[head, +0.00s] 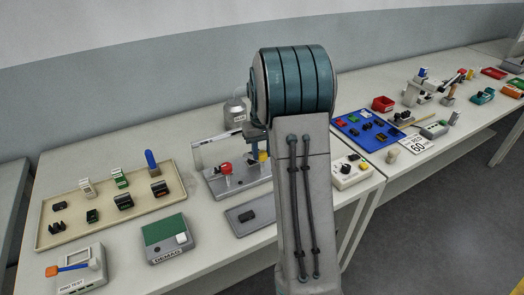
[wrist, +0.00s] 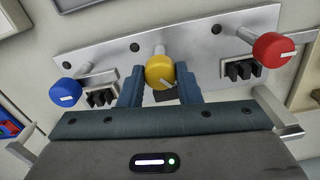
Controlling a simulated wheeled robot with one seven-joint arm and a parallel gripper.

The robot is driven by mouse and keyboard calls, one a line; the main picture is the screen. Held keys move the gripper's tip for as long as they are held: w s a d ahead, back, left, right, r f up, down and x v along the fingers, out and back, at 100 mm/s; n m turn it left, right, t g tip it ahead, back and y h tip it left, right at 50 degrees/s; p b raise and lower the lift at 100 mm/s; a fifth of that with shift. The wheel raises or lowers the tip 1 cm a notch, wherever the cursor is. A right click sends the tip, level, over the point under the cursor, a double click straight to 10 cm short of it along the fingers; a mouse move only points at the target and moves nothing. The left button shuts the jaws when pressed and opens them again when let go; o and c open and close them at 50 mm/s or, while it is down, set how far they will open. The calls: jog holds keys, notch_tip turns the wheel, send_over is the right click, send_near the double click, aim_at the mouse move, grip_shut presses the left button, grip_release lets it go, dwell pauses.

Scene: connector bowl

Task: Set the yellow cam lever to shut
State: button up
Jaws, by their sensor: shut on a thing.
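My gripper (wrist: 160,86) is shut on this knob, with one finger on either side. The lever's short arm runs from the knob up to the plate. A dark connector shows partly below the knob, mostly hidden. In the head view the yellow knob (head: 263,156) shows just left of my arm, which hides much of the fixture and the gripper.
A red lever (wrist: 273,50) stands to the right and a blue lever (wrist: 66,91) to the left on the same plate, each near a black connector. In the head view, a beige tray (head: 52,238) with connectors lies left and a blue tray (head: 352,133) right.

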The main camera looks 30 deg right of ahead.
jog(key=m, duration=0.3)
jog(key=shift+m, duration=2.2)
jog(key=o, duration=1)
jog(key=shift+c, duration=0.2)
notch_tip(320, 180, up, 14)
